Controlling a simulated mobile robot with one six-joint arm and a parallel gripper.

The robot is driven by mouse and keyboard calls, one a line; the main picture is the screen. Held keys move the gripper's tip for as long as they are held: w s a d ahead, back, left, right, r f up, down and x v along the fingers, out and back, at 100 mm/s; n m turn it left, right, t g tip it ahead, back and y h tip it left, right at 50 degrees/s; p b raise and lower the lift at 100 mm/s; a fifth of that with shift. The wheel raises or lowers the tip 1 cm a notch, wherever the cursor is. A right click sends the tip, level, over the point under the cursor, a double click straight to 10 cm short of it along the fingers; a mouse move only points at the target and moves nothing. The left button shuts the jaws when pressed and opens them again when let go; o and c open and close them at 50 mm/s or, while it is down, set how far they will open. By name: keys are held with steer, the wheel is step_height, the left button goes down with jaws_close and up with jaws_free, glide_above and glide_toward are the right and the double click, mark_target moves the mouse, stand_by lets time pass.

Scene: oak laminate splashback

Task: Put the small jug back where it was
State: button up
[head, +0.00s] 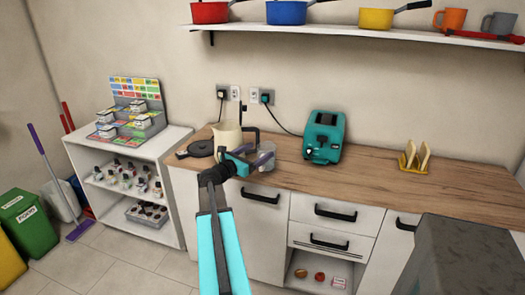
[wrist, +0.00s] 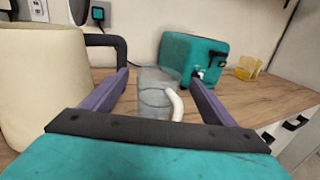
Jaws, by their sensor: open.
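The small jug (wrist: 152,88) is clear grey with a pale handle (wrist: 177,105) and stands on the worktop. In the head view the jug (head: 268,148) is partly hidden by my gripper (head: 254,156). In the wrist view my gripper (wrist: 160,78) is open, with one purple finger on each side of the jug's outline. The jug shows between the fingers, its handle facing towards me and to the right. I cannot tell whether either finger touches it.
A cream kettle (head: 228,138) with a black handle stands close left of my gripper, beside a black round base (head: 200,148). A teal toaster (head: 323,136) is behind right. A yellow toast rack (head: 413,166) stands farther right. The worktop (head: 370,170) between them is clear.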

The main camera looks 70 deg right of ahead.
steer(key=v, duration=0.7)
steer(key=shift+a+b, duration=0.25)
steer(key=shift+b, duration=0.2)
steer(key=shift+w, duration=0.1)
